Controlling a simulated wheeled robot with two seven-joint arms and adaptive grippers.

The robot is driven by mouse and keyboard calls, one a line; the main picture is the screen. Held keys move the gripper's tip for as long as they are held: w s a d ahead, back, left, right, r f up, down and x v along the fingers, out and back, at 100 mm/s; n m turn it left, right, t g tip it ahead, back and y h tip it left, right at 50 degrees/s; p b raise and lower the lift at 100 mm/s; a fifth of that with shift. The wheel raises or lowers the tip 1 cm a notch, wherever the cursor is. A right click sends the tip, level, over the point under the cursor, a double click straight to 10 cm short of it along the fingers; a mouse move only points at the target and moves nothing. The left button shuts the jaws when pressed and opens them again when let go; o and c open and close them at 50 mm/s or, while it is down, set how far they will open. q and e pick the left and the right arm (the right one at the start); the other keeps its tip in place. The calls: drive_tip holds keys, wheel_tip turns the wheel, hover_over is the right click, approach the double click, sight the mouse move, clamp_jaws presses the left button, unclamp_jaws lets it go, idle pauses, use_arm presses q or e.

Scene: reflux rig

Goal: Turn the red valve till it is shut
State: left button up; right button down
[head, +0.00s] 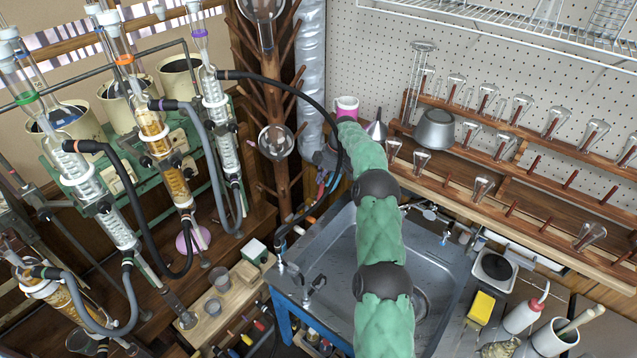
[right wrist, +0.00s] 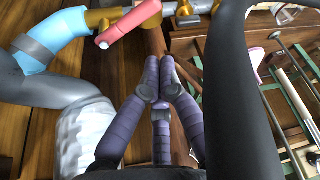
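The red valve handle (right wrist: 128,25) shows at the top of the right wrist view, on a brass fitting (right wrist: 183,20). It slants up to the right. My right gripper (right wrist: 160,85) has purple fingers with grey pads. Its fingertips come together with nothing visible between them, below the red handle and apart from it. In the head view my right arm in its green cover reaches up the middle to the back of the sink, and its gripper (head: 324,160) is mostly hidden there. My left gripper is not in view.
A light blue sleeve (right wrist: 48,42) on a grey hose lies left of the valve. A black hose (right wrist: 235,80) passes close on the right. A metal sink (head: 335,240), glass condensers (head: 160,150) and a wooden rack of glassware (head: 480,185) surround my arm.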

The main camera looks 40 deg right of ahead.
sight(320, 196)
drive_tip(key=b+x, duration=0.1)
drive_tip(key=x, duration=0.8)
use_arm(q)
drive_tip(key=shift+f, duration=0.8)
use_arm(e)
drive_tip(key=shift+s, duration=0.1)
